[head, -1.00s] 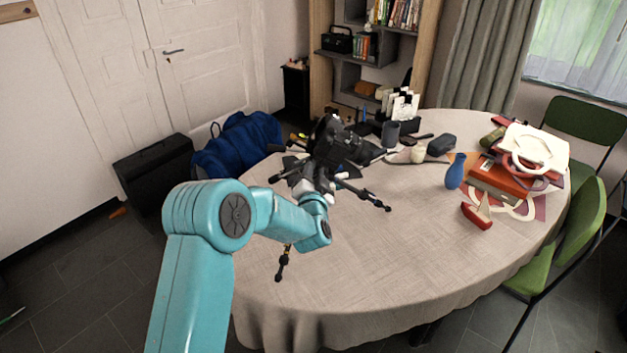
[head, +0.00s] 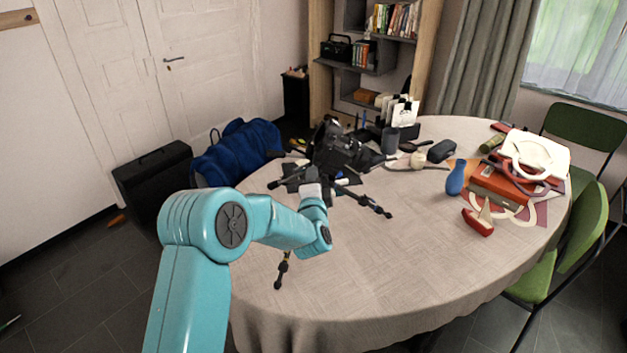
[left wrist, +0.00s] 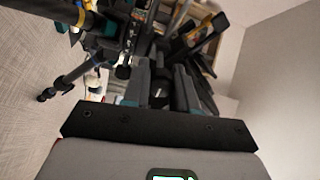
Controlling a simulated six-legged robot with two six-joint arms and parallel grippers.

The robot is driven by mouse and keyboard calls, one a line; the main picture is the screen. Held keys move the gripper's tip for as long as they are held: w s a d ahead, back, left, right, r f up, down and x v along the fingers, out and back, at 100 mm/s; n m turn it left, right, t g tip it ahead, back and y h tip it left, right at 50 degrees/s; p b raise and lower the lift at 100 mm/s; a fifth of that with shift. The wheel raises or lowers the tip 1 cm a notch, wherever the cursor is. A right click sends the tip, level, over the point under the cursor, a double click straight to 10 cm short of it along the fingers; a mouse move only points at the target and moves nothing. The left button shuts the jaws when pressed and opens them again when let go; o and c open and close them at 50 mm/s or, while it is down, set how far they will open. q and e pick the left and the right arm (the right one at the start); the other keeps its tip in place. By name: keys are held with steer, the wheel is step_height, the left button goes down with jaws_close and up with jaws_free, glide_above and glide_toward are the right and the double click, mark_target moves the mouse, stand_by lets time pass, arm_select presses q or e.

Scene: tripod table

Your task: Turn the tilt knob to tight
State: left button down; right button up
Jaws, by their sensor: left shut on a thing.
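A black tripod with a camera-like head (head: 338,150) stands on the cloth-covered table (head: 400,255), its legs spread. My left gripper (head: 318,180) is at the near side of the tripod head, partly hidden by my own wrist. In the left wrist view my gripper (left wrist: 165,88) has its two fingers closed around a dark part among the tripod's black pieces. This part appears to be the tilt knob (left wrist: 164,96), mostly hidden between the fingers; its markings cannot be read. My right gripper is not in view.
A dark mat (head: 345,178) lies under the tripod. A dark cup (head: 390,138) stands behind the tripod.

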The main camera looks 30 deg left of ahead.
arm_select(q)
steer(key=shift+m, duration=0.3)
steer(key=c, duration=1.2)
jaws_free()
steer(key=shift+o, duration=0.2)
steer(key=b+v, duration=0.3)
steer(key=v, duration=1.3)
steer(key=shift+s, duration=0.2)
